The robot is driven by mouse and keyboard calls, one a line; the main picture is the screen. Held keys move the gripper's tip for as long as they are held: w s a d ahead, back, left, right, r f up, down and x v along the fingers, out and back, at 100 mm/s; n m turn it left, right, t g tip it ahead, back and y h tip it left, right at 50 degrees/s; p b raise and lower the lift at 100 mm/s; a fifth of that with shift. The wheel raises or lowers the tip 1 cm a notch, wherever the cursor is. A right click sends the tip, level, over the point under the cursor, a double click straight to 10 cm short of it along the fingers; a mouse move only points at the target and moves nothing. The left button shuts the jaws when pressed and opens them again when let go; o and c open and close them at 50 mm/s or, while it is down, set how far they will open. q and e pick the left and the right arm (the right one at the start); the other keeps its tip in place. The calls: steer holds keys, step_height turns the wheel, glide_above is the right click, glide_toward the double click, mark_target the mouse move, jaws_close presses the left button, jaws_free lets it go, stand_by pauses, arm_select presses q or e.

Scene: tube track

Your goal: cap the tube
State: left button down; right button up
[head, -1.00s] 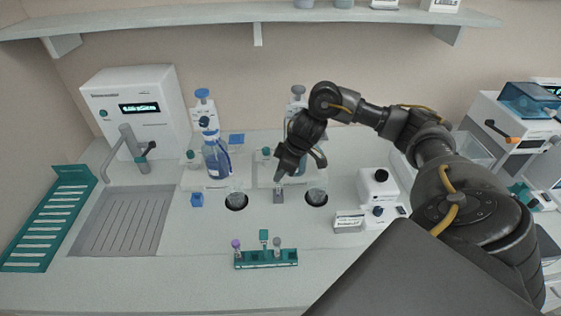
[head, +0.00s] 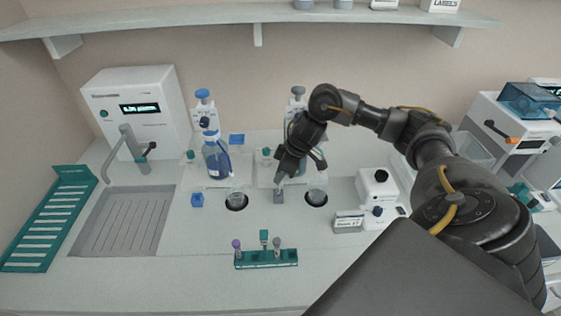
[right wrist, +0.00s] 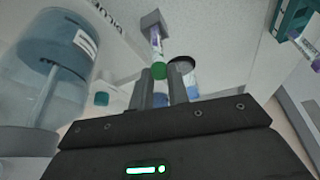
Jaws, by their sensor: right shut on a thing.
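My right gripper (head: 280,179) is over a small grey holder block (head: 279,197) between two round counter openings. In the right wrist view, my right gripper (right wrist: 161,84) is shut on a green cap (right wrist: 159,71), which sits between its fingertips. A clear tube with a purple-marked label (right wrist: 157,42) stands in the grey holder block (right wrist: 152,19), its near end at the cap. I cannot tell whether cap and tube touch or are apart. My left gripper is not in view.
A teal rack (head: 266,260) holding a few small tubes stands at the front. A blue-topped bottle (head: 216,158) stands behind. The front counter is clear beside the rack.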

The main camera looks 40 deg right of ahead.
steer(key=o, duration=0.8)
steer(key=v, duration=1)
steer(key=shift+d+r, duration=0.1)
steer(key=shift+r, duration=0.25)
stand_by(0.6)
